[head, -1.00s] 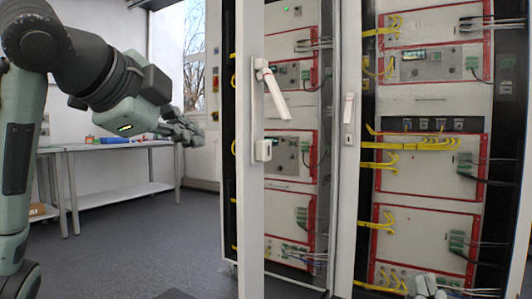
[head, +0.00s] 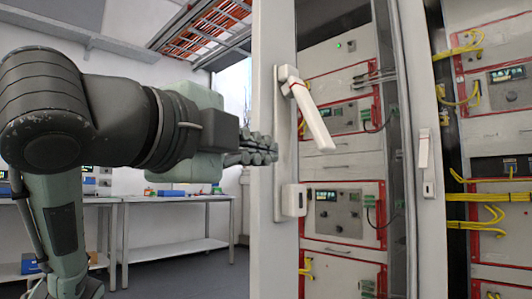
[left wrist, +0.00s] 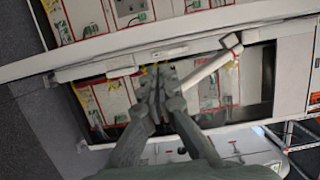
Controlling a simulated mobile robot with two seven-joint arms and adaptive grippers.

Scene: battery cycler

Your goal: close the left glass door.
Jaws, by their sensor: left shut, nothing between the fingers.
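The left glass door shows as a tall white frame (head: 270,225), standing open and seen at a steep angle. Its white lever handle (head: 312,115) hangs tilted on the frame. My left gripper (head: 274,150) is shut and empty, with its fingertips at the left side of the frame, level with the handle's lower part. Whether the tips touch the frame I cannot tell. In the left wrist view the shut fingers (left wrist: 158,80) point toward the white frame (left wrist: 120,45), with the handle (left wrist: 208,68) to their right. My right gripper is out of view.
Behind the door stands the cabinet with red-edged modules (head: 345,215) and yellow cables (head: 490,197). A second white frame with a handle (head: 424,150) stands to the right. A table (head: 170,198) is at the back left, with free grey floor before it.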

